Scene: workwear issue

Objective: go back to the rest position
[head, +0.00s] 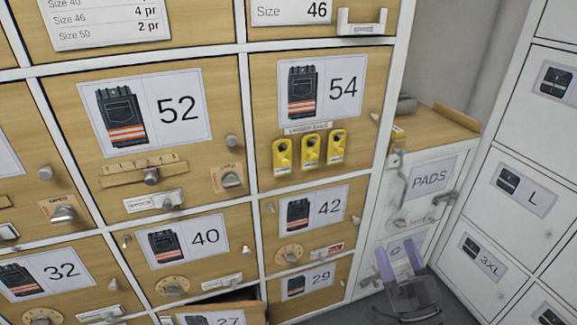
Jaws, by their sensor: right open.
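My right gripper (398,252) is at the lower right, in front of the lower part of the white PADS cabinet. Its two purple fingers point up and stand apart, with nothing visible between them. My left gripper is not in view.
A wall of numbered wooden doors fills the left and middle; door 54 (315,100) carries several yellow tags (310,150). Door 27 (212,318) at the bottom appears slightly ajar, with a dark gap above it. The PADS cabinet (428,180) and white size lockers (520,190) stand at the right.

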